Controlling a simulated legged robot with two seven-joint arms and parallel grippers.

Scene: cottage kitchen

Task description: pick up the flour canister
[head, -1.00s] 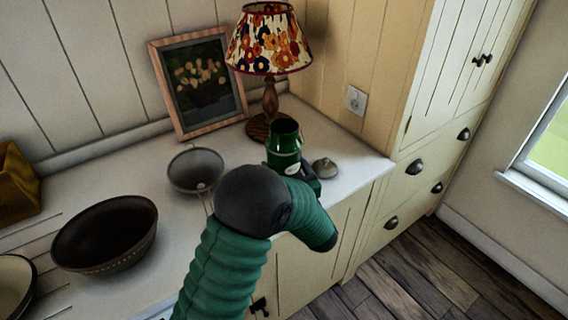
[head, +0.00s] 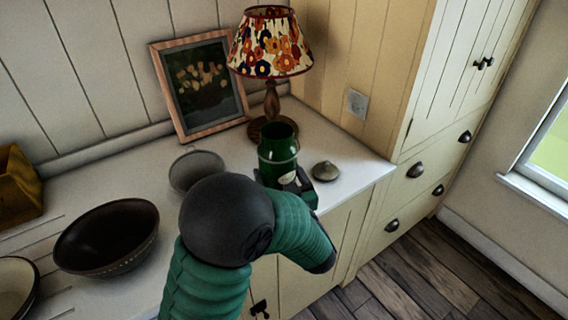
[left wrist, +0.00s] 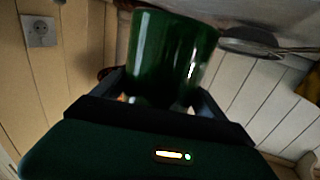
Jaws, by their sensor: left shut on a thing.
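The flour canister is a dark green, open-topped cylinder (head: 277,152) with a pale label low on its side, in the head view near the counter's right end. My left gripper (head: 285,185) is shut on it at its lower part. In the left wrist view the green canister (left wrist: 170,55) stands between the two fingers (left wrist: 160,95). Whether its base is clear of the counter I cannot tell. A small domed lid (head: 325,171) lies on the counter to its right. My right gripper is not in view.
A floral-shaded lamp (head: 270,45) stands close behind the canister. A framed picture (head: 199,85) leans on the wall. A grey strainer (head: 196,170) is left of the canister, and a dark bowl (head: 107,236) is further left. The counter's right corner is bare.

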